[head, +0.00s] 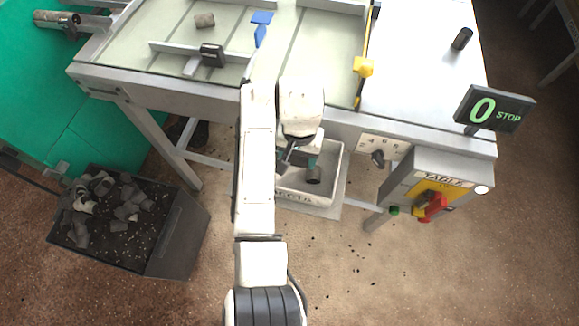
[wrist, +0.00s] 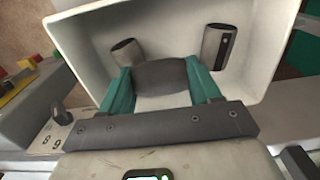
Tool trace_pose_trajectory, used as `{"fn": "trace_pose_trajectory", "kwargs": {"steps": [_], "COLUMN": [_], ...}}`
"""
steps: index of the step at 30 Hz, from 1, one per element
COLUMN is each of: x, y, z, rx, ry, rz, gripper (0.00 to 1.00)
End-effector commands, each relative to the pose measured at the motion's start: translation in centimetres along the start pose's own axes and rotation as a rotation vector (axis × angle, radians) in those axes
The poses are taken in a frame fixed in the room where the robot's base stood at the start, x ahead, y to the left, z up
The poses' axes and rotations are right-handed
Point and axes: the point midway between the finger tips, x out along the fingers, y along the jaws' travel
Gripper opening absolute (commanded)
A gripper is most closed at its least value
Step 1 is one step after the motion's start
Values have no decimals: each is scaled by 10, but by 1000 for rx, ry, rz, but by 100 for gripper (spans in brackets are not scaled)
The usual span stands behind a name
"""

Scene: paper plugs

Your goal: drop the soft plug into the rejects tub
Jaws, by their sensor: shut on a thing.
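My gripper (head: 299,160) is over the white rejects tub (head: 336,178), whose front lettering is partly hidden by my arm. In the wrist view, the teal fingers of my gripper (wrist: 160,88) are shut on a grey-brown plug (wrist: 160,73), held crosswise between them. The tub (wrist: 78,42) opens beyond the fingers in that view. Two other plugs lie inside it, one at the left (wrist: 126,52) and one with a dark mark at the right (wrist: 218,46). In the head view a grey plug (head: 313,174) shows in the tub beside the fingers. My arm hides the tub's left part.
A table (head: 330,50) with rails is behind the tub; a plug (head: 204,20) lies on it. A dark plug (head: 462,38) is on the right top. A dark bin (head: 175,240) of grey pieces stands left. A control box (head: 440,180) with a red switch is right.

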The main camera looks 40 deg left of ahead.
Motion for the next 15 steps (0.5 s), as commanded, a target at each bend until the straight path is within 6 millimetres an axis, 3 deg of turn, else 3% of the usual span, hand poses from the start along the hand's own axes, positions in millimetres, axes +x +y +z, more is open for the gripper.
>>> {"fn": "trace_pose_trajectory", "kwargs": {"steps": [3, 4, 12, 15], "x": [-1, -1, -1, -1], "y": [0, 0, 0, 0], "z": [0, 0, 0, 0], "rx": [0, 0, 0, 0], "ry": [0, 0, 0, 0], "rz": [0, 0, 0, 0], "gripper": [33, 64, 90, 92]}}
